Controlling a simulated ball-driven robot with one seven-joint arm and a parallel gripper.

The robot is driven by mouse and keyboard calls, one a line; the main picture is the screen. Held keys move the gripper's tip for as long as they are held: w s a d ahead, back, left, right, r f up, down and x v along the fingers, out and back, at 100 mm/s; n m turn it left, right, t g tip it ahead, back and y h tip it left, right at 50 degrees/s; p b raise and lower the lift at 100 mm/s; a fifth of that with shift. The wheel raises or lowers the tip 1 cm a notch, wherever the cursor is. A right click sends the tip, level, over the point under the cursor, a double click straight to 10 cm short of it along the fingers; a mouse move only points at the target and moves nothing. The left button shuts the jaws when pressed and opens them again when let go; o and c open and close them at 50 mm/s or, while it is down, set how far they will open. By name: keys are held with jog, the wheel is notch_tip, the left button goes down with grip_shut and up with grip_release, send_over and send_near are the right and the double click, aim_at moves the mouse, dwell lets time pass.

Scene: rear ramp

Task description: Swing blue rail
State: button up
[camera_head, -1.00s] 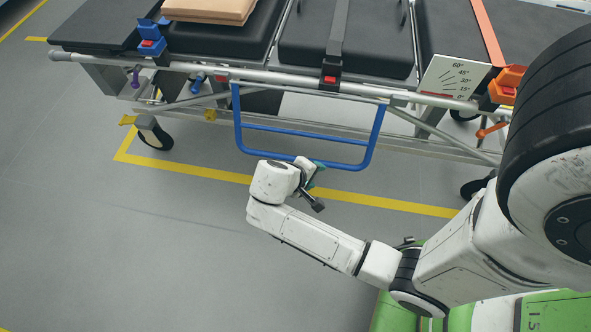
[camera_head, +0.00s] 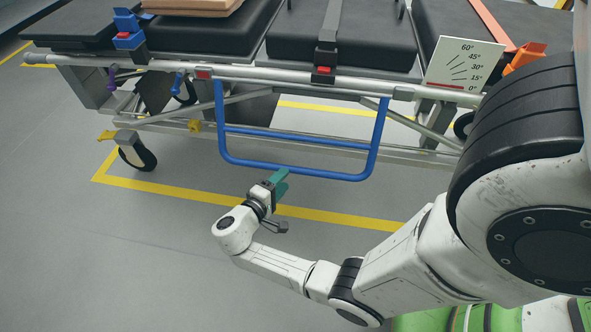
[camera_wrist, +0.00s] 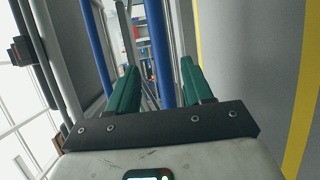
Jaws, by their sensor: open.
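The blue rail (camera_head: 296,174) is a U-shaped frame with a middle crossbar. It hangs down from the side of the stretcher, below its silver side tube (camera_head: 255,77). My gripper (camera_head: 280,180) has teal fingers and is open and empty, just below the rail's bottom bar, left of its middle. In the wrist view the rail's bottom bar (camera_wrist: 160,35) runs lengthwise in line with the gap between the fingers of my gripper (camera_wrist: 159,63). I cannot tell whether the bar is between the fingertips or still beyond them. The crossbar (camera_wrist: 98,45) shows to the left.
A white angle plate (camera_head: 463,63) stands at the right end of the rail's side. A black caster (camera_head: 137,152) with a yellow pedal (camera_head: 106,136) is at left. A yellow floor line (camera_head: 200,194) runs below the stretcher. Open floor lies in front.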

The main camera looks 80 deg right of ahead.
aim_at(292, 172)
jog(key=b+x, duration=0.2)
jog(key=x, duration=0.6)
jog(key=shift+s+d, duration=0.15)
jog(key=shift+d, duration=0.1)
jog(key=shift+c, duration=0.2)
jog(key=shift+f, duration=0.1)
grip_shut()
